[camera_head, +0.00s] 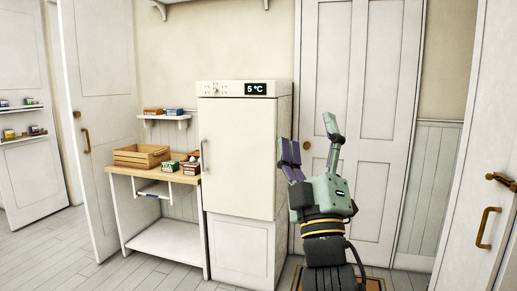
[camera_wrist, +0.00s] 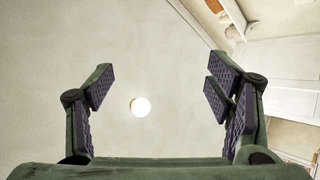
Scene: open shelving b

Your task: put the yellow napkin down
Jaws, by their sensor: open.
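My gripper (camera_head: 310,141) is raised in front of the white double doors in the head view, its fingers pointing up. It is open, with its two fingers spread apart. In the wrist view the purple pads of my gripper (camera_wrist: 158,86) are wide apart with nothing between them but ceiling. I see no yellow napkin in either view.
Left of my gripper stands a white fridge (camera_head: 238,150) reading 5 °C. Beside it, a wood-topped table (camera_head: 124,169) holds a wooden crate (camera_head: 141,157) and small boxes (camera_head: 171,166). A wall shelf (camera_head: 164,117) carries two boxes. Floor (camera_head: 60,252) at front left is clear.

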